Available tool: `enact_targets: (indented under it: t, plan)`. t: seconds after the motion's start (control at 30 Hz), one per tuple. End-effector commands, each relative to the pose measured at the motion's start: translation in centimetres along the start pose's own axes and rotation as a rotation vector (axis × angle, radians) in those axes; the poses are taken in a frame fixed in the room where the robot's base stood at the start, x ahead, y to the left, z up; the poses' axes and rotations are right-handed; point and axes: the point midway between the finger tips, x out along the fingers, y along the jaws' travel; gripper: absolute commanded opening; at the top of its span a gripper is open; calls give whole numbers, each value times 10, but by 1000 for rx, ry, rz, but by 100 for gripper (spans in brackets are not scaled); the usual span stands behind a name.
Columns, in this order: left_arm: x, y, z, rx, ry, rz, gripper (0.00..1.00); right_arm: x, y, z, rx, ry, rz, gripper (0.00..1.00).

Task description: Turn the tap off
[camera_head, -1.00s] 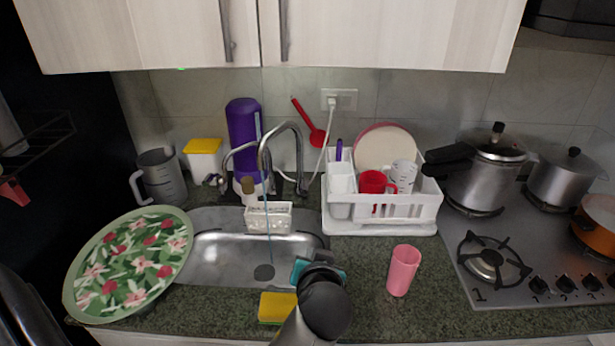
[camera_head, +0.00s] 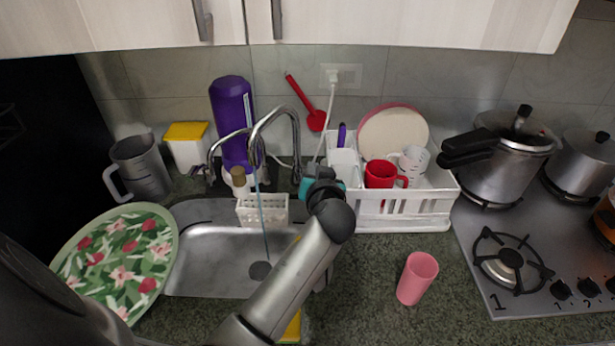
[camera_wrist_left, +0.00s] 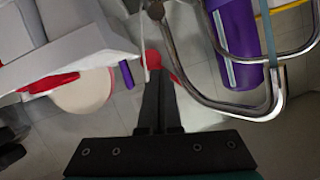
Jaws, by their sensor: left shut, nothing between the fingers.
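The tap (camera_head: 296,142) is a curved metal spout at the back of the sink. A thin blue stream of water (camera_head: 263,220) runs from it into the basin. In the left wrist view the tap (camera_wrist_left: 187,75) curves along the right side, apart from the fingers. My left gripper (camera_head: 319,172) is just right of the tap's base in the head view, partly hidden by its own wrist. Its fingers (camera_wrist_left: 159,75) are shut and empty in the wrist view. I cannot clearly make out the tap's lever. My right gripper is not in view.
A white dish rack (camera_head: 405,222) with a red mug (camera_head: 381,175) stands close right of my left gripper. A purple bottle (camera_head: 232,110) is behind the tap. A floral plate (camera_head: 62,262) leans at the sink's left. A pink cup (camera_head: 417,278) stands on the counter.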

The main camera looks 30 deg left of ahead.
Motion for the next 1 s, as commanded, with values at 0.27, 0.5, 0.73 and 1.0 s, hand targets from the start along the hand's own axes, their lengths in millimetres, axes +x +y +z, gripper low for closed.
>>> enact_targets:
  t: [0.27,0.5,0.73,1.0]
  plan:
    - [40,-1,5,3,-3,-1,0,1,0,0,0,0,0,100]
    - [45,0,35,3,-2,0,0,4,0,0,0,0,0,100]
    - [46,0,40,1,-1,1,0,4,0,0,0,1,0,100]
    - [46,0,41,0,-1,1,0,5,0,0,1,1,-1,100]
